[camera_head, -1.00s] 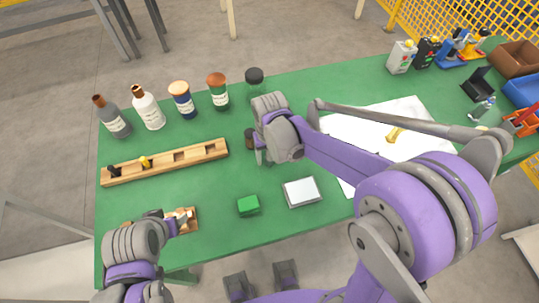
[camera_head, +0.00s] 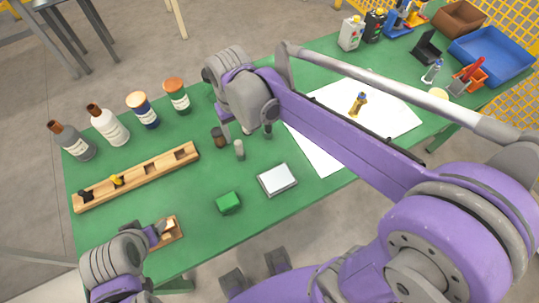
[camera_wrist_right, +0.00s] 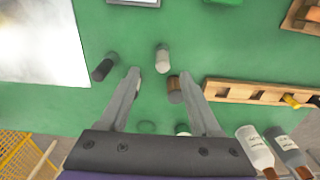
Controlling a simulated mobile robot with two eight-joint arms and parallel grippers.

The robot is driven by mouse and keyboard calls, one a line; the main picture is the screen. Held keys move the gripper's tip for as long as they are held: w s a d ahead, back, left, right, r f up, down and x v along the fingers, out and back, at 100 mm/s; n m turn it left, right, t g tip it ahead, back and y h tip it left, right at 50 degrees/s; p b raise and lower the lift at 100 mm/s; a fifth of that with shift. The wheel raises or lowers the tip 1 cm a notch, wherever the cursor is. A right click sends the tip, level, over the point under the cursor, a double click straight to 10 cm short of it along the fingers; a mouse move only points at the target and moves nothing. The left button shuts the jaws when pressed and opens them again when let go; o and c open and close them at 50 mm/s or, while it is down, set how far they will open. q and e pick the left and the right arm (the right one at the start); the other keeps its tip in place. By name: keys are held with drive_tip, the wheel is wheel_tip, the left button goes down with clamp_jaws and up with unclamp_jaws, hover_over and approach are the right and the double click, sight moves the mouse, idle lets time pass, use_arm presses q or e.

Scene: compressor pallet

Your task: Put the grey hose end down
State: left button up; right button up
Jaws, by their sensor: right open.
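The grey hose end (camera_head: 239,149), a short light-grey cylinder, stands on the green table. In the right wrist view the grey hose end (camera_wrist_right: 162,58) is just beyond the fingertips, clear of both. My right gripper (camera_wrist_right: 159,78) is open and empty; in the head view the right gripper (camera_head: 247,130) is partly hidden by its own wrist. A black cylinder (camera_wrist_right: 104,66) stands outside one finger, and a brown one (camera_wrist_right: 175,90) stands close beside the other. My left gripper (camera_head: 158,231) is at a small wooden tray (camera_head: 179,231); its fingers are too small to judge.
A wooden rack (camera_head: 140,180), a green block (camera_head: 229,202) and a silver-topped box (camera_head: 277,179) lie nearby. Several bottles and jars line the far left edge. A white sheet (camera_head: 390,112) lies to the right under my right arm. Bare table surrounds the box.

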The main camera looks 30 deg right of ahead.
use_arm(q)
drive_tip(key=shift+s, duration=0.1)
use_arm(e)
drive_tip(key=s+d+f+t, duration=0.2)
drive_tip(key=s+d, duration=0.1)
drive_tip(key=s, duration=0.3)
drive_tip(key=s+d+f+t, duration=0.2)
drive_tip(key=s+d+t, duration=0.1)
drive_tip(key=s, duration=0.4)
drive_tip(key=shift+s+f, duration=0.15)
drive_tip(key=shift+s, duration=0.05)
idle(0.6)
